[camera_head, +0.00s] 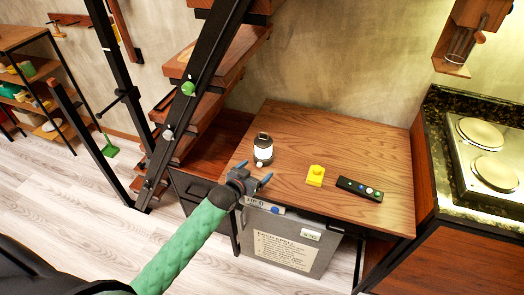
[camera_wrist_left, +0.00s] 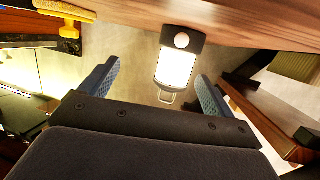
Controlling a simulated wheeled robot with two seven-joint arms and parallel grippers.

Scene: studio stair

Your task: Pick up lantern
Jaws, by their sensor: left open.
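The lantern (camera_head: 263,150) stands upright on the left part of the wooden table (camera_head: 335,141). It has a dark top and base and a pale lit middle. My left gripper (camera_head: 254,181) is open and empty, just in front of the lantern and below it in the head view. In the left wrist view the lantern (camera_wrist_left: 177,62) appears upside down, ahead of and between the two spread fingers (camera_wrist_left: 158,86). I cannot see the fingers touching it. My right gripper is not in view.
A yellow block-like object (camera_head: 315,176) and a black remote (camera_head: 359,189) lie right of the lantern. A stair with a black rail (camera_head: 206,79) rises close on the left. A stove (camera_head: 487,150) is at the right. A grey box (camera_head: 283,243) sits below the tabletop.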

